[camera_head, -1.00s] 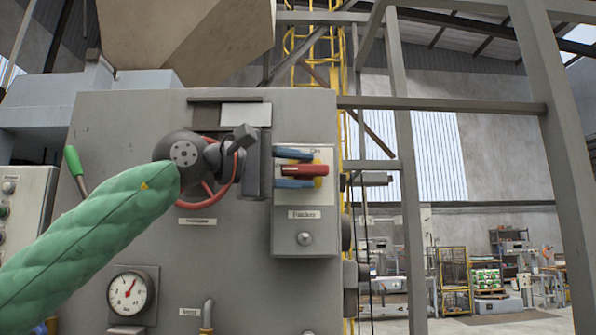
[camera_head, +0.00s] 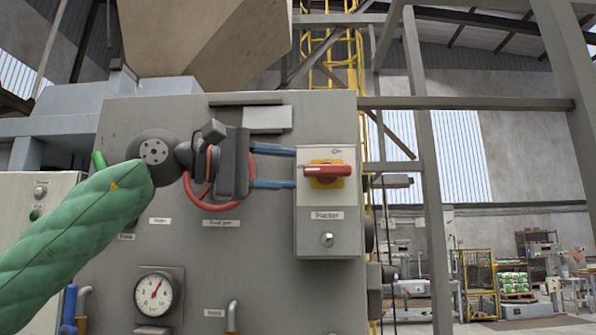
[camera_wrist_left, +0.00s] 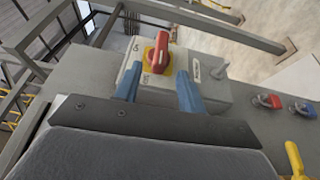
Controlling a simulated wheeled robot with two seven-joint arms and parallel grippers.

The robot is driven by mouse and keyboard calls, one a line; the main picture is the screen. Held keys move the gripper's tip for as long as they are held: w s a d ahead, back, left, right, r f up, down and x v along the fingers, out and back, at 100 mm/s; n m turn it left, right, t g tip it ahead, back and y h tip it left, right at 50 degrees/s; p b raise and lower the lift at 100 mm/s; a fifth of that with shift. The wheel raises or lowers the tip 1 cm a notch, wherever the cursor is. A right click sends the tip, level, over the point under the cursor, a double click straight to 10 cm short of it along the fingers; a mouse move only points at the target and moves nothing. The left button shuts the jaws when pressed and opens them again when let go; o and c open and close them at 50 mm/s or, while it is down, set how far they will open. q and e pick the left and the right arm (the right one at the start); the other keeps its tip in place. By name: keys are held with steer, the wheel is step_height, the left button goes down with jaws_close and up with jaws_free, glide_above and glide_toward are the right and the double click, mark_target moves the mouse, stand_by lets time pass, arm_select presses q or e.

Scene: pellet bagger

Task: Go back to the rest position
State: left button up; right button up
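My left gripper (camera_head: 272,167) comes in from the left on a green-sleeved arm. Its two blue fingers are spread apart with nothing between them, just left of the switch box. The red rotary handle (camera_head: 327,170) sits on a yellow plate on the grey box labelled "Packer" (camera_head: 328,230); the handle lies horizontal in the head view. In the left wrist view the blue fingers (camera_wrist_left: 158,92) stand either side of the red handle (camera_wrist_left: 157,52), which is beyond their tips. The gripper appears clear of it. My right gripper is not in view.
The grey machine panel (camera_head: 255,270) carries a pressure gauge (camera_head: 155,293) and pipes below. A green-handled lever (camera_head: 98,160) is partly behind my arm. A steel post (camera_head: 432,200) and yellow ladder stand right of the panel. The left wrist view shows red and blue valves (camera_wrist_left: 270,101).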

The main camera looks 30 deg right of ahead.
arm_select(q)
steer(key=shift+a, duration=0.3)
steer(key=shift+w+f, duration=0.1)
